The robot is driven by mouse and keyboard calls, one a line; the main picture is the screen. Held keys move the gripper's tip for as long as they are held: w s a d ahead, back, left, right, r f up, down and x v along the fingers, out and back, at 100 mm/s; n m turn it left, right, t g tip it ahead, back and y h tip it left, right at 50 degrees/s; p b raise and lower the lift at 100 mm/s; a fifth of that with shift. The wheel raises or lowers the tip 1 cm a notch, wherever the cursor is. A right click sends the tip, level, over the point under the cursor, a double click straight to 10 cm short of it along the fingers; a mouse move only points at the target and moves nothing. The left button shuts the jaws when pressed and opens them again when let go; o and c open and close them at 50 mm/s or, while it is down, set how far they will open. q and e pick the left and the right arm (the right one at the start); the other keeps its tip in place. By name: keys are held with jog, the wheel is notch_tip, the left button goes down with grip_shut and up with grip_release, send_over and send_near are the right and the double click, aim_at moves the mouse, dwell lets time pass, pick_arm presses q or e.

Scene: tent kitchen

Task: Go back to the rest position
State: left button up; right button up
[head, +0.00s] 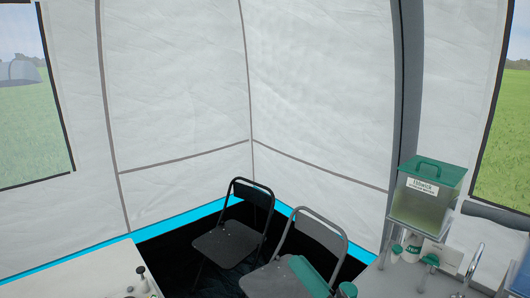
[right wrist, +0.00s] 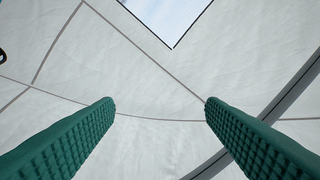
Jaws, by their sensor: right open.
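My right gripper (head: 328,278) shows at the bottom edge of the head view, its green fingers in front of a folding chair. In the right wrist view my right gripper (right wrist: 160,103) has its two ribbed green fingers wide apart. Nothing is between them; only the pale tent wall and part of a window show beyond. My left gripper is not in the head view. The task names no object.
Two dark folding chairs (head: 233,240) stand in the tent corner. A white table (head: 75,278) with small items is at lower left. The air above the chairs is clear.

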jog(key=s+d+f+m+g+h, duration=0.1)
jog(key=d+f+m+h, duration=0.7)
jog(key=m, duration=0.5)
jog(key=s+d+f+m+g+h, duration=0.1)
jog(key=d+f+m+g+h, duration=0.1)
jog(key=d+f+m+h, duration=0.65)
jog(key=s+a+f+m+g, duration=0.3)
jog(key=s+f+m+g, duration=0.85)
jog(key=s+f, duration=0.55)
jog(key=s+f+b, duration=0.3)
jog(key=f+b, duration=0.3)
jog(key=f, duration=2.5)
jog(key=s+d+f+g+b, duration=0.1)
jog(key=s+d+f+b, duration=0.2)
jog(key=s+f, duration=1.3)
notch_tip(320, 180, down, 3)
jog(key=shift+d+r+b, duration=0.15)
jog(key=shift+r+b, duration=0.05)
jog(key=shift+b, duration=0.3)
